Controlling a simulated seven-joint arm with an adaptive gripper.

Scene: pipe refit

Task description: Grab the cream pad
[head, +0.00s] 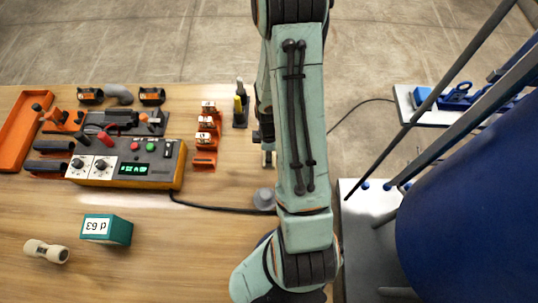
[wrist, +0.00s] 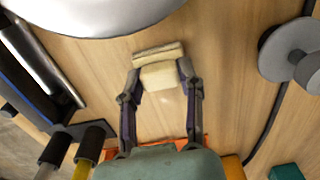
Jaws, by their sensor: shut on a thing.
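The cream pad (wrist: 161,76) shows in the wrist view as a pale block with a wider ridge along its far edge. My gripper (wrist: 160,82) has one finger on each side of it and is shut on the pad. Wooden tabletop lies behind and around the pad; I cannot tell whether the pad touches it. In the head view my arm covers most of the gripper, and the pad cannot be made out clearly there.
A grey round knob-like piece (wrist: 288,50) stands to the right, with a black cable beside it. Black and yellow tool handles (head: 240,105) stand left of my arm. A control box (head: 130,165), teal box (head: 107,229) and cream cylinder (head: 46,251) are further left.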

